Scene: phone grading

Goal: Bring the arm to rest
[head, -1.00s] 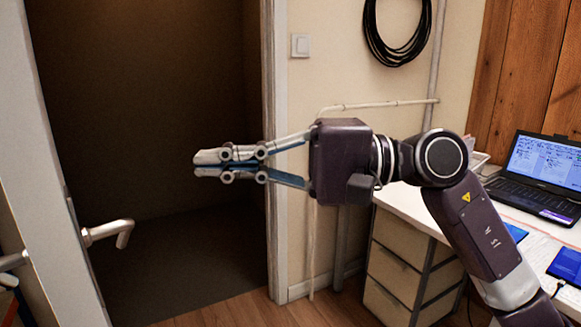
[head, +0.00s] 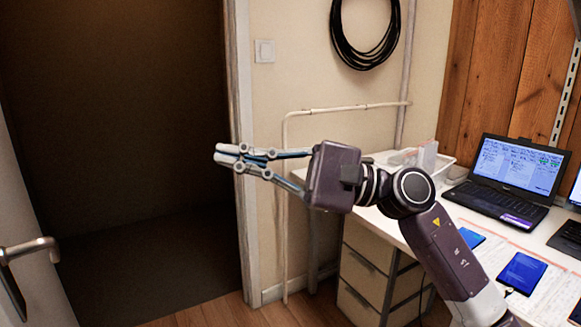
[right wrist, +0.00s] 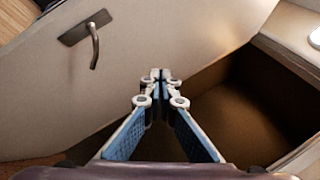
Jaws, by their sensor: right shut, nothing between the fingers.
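My right gripper (head: 217,153) reaches in from the right, in front of the door frame and the dark doorway. It is shut and empty, with its fingertips together; they also show shut in the right wrist view (right wrist: 160,76). Nothing touches its fingers. My left gripper is not in view.
An open door with a metal handle (head: 30,248) stands at the left of the dark doorway (head: 120,130). A white desk (head: 395,222) at the right bears a laptop (head: 515,175), a phone (head: 522,272) and papers. A drawer unit (head: 365,258) stands below. A coiled cable (head: 338,45) hangs on the wall.

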